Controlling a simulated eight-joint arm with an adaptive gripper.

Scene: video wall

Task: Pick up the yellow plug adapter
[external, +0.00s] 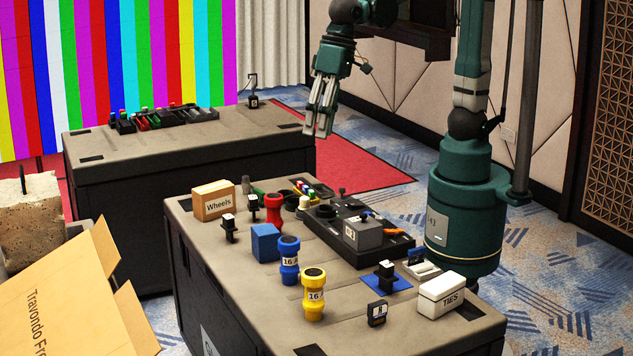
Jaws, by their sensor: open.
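The yellow plug adapter (313,294) stands upright on the near table (265,318), toward its front.
A blue cube (265,243) and a Wheels box (213,201) stand left. A black tray (356,244) holding a grey box lies behind the yellow adapter. A white TIES box (441,295) and a small black item (377,314) are right. The table's front left is clear.

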